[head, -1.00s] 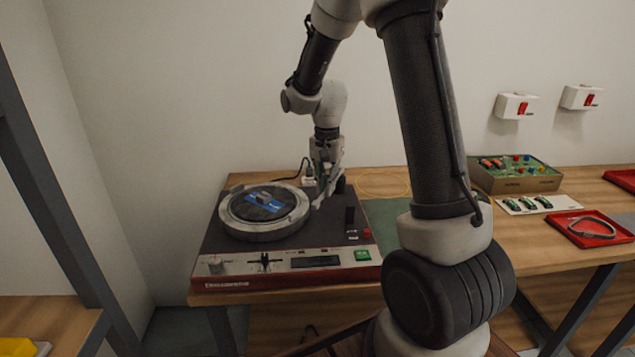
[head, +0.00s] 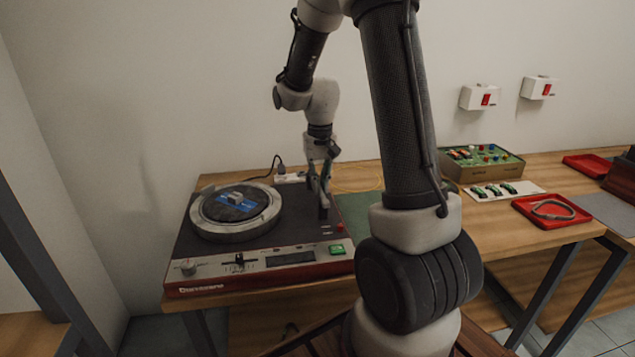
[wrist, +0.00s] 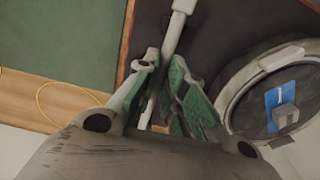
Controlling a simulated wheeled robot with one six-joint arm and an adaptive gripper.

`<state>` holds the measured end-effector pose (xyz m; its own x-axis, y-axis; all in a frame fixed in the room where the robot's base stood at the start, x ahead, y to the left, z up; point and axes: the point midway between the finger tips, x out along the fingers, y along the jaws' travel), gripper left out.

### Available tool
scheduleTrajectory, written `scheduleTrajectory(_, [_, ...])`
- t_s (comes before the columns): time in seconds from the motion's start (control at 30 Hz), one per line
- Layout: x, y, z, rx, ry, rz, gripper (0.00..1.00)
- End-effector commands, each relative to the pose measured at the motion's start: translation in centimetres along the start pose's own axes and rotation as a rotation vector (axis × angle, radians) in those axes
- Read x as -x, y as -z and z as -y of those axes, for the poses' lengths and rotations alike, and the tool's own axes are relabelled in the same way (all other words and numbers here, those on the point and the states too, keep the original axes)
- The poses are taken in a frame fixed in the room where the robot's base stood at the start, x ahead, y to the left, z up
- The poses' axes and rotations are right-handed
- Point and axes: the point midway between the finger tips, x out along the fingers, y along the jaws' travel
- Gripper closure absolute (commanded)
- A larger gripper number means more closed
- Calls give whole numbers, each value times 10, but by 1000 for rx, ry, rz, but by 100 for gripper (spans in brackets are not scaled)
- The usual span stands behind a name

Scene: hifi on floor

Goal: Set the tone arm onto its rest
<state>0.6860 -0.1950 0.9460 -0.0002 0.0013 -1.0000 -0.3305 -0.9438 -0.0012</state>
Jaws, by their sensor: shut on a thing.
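The record player (head: 258,262) stands on the bench, with its round platter (head: 203,229) at the left of its deck. My gripper (head: 322,203) is low over the right side of the deck, right of the platter. In the wrist view my gripper (wrist: 160,100) has its green-padded fingers closed around the pale, thin tone arm (wrist: 174,35). The tone arm runs up between the fingers, its wider end at the top edge, and lies clear of the platter. The fingers hide part of it. I cannot make out the rest or whether the tone arm touches it.
A blue-labelled disc with a small grey block (wrist: 285,115) is on the platter. A green mat (head: 358,213) and a thin yellow loop (head: 357,178) lie right of the player. Further right are a parts box (head: 482,165) and a red tray (head: 530,220).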

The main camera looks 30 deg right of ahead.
Motion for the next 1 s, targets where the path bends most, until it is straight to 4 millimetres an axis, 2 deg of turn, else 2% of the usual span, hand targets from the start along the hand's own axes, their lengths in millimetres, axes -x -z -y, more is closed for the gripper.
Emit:
scheduleTrajectory(0.3, [1, 1, -1, 8, -3, -2, 100])
scheduleTrajectory(0.33, [1, 1, -1, 8, -3, -2, 85])
scheduleTrajectory(0.43, [0, 1, -1, 7, -3, -2, 67])
scheduleTrajectory(0.77, [2, 1, -1, 4, -2, -2, 67])
scheduleTrajectory(0.87, [10, 1, -1, 4, -1, -4, 67])
scheduleTrajectory(1.0, [38, 2, -1, 4, -1, -7, 67])
